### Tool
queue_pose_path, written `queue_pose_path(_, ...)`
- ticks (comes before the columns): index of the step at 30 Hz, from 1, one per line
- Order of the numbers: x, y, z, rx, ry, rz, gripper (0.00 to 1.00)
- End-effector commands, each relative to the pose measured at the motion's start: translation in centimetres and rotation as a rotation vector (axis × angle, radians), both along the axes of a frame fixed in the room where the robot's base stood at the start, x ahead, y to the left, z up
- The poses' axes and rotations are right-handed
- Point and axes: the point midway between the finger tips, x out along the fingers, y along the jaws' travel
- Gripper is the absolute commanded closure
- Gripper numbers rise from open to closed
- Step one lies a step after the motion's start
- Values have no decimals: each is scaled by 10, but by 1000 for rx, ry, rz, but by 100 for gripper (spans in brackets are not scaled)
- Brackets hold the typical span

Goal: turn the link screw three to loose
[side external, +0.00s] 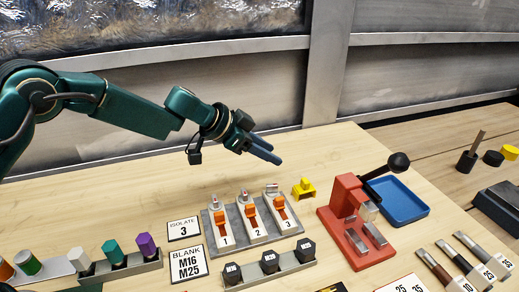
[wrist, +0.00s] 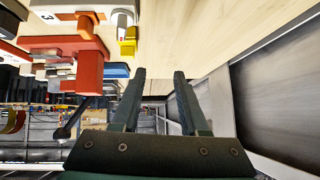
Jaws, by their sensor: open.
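A grey panel (side external: 239,242) on the table carries three numbered units, each with an orange switch lever and a small link screw at its top. Unit three's link screw (side external: 271,187) is at the right end of the panel; its turn position is too small to tell. Its orange lever (side external: 280,206) sits just above the label 3. My gripper (side external: 266,152) is open and empty, held in the air above and behind the panel, apart from everything. It also shows in the wrist view (wrist: 158,75), fingers parallel with a gap between them.
A card (side external: 184,231) reads ISOLATE 3; another (side external: 188,264) reads BLANK M16 M25. A yellow piece (side external: 304,188) sits right of the panel, then a red press (side external: 355,225) and blue tray (side external: 400,201). Dark caps stand on a rack (side external: 272,276) in front. The table behind is clear.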

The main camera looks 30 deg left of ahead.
Motion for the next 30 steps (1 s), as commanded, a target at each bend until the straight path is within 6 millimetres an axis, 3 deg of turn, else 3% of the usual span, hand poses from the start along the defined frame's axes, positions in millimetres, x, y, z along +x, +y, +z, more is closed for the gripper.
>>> queue_pose_path(3, -30, 10, -7, -7, 58, -154, 56)
queue_pose_path(9, -56, 13, -12, -24, 106, -275, 56)
queue_pose_path(21, -42, -14, -42, -27, 108, -281, 56)
queue_pose_path(30, -39, -19, -47, -27, 106, -279, 56)
